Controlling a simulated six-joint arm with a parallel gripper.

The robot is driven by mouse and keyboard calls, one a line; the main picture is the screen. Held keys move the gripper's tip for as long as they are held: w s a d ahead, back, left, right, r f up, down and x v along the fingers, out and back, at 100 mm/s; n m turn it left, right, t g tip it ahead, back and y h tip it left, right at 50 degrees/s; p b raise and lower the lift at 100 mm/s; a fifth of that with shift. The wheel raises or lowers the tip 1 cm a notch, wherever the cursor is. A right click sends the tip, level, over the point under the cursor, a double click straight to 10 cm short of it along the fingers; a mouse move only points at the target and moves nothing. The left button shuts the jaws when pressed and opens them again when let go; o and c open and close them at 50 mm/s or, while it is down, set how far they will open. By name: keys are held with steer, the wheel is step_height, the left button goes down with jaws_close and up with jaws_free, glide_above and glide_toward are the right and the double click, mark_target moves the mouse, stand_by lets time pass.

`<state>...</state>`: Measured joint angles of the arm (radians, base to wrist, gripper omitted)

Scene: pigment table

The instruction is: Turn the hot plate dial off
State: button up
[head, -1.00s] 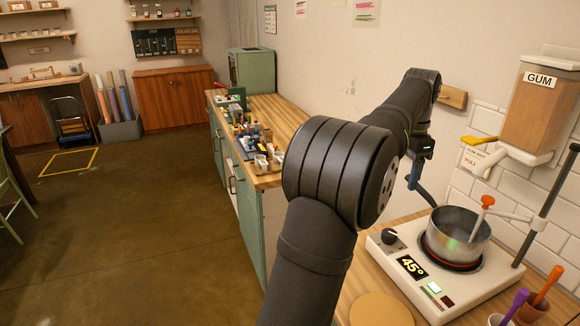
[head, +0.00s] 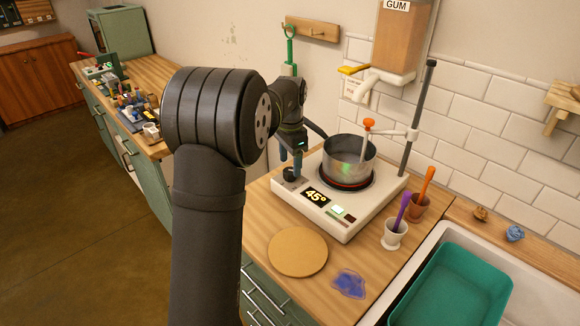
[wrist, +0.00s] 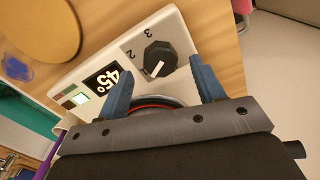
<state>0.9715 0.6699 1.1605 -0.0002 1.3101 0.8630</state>
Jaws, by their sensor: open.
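The hot plate (head: 340,225) is a white box on the wooden counter, with a lit 45° display (head: 316,197) and a glowing red ring under the pot. Its black dial (head: 290,175) sits at the left corner. In the wrist view the dial (wrist: 160,58) shows a white pointer mark toward the display side, with printed numbers 2 and 3 beside it. My gripper (head: 291,163) points down just above the dial. In the wrist view its two blue fingers (wrist: 162,72) are apart, one to each side of the dial, with nothing held. Contact with the dial cannot be told.
A metal pot (head: 348,160) stands on the plate close to my gripper, with a stirrer on an upright rod (head: 415,120).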

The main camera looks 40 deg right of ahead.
steer(key=shift+f, duration=1.15)
steer(key=c, duration=1)
steer(key=shift+n, duration=0.4)
steer(key=n, duration=0.5)
steer(key=shift+n, duration=0.4)
steer(key=n, duration=0.5)
steer(key=shift+n, duration=0.3)
